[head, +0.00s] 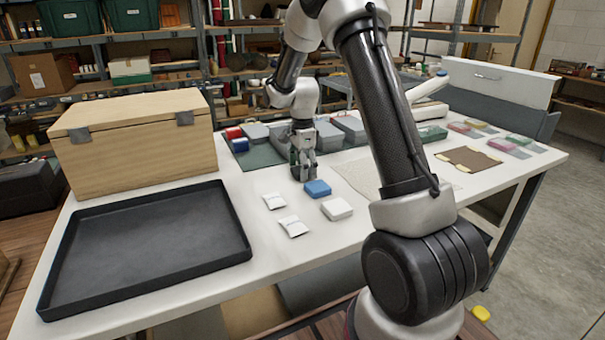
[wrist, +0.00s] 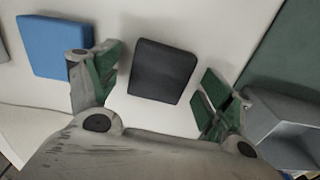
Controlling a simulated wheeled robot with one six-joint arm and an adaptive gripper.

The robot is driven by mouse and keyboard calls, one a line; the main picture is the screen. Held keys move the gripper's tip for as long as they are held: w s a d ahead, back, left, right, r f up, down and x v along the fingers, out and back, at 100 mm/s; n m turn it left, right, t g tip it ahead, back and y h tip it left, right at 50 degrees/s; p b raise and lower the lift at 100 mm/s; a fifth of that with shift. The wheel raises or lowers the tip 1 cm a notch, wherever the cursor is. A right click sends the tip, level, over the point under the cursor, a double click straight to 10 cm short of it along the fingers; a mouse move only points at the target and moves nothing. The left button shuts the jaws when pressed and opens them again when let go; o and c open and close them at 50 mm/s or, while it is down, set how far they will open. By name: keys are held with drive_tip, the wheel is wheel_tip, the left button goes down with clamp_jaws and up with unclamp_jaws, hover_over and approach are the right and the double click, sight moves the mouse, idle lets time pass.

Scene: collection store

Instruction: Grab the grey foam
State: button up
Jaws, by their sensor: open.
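The grey foam (wrist: 162,71) is a dark grey block with rounded corners, lying flat on the white table. In the wrist view it sits between the two spread fingers of my gripper (wrist: 160,78), with a visible gap on each side. My gripper is open and empty, pointing down. In the head view my gripper (head: 303,166) is low over the middle of the table, and I cannot make out the grey foam there. A blue foam block (head: 317,188) lies just in front of the gripper; it also shows outside the left finger in the wrist view (wrist: 52,46).
A white block (head: 337,209) and two white packets (head: 292,226) lie nearer the front. Grey bins (head: 258,132) stand behind on a green mat (head: 262,157); one bin (wrist: 290,140) is close to the right finger. A black tray (head: 150,245) and wooden box (head: 140,145) fill the left.

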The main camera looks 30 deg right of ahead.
drive_tip(key=c, duration=0.8)
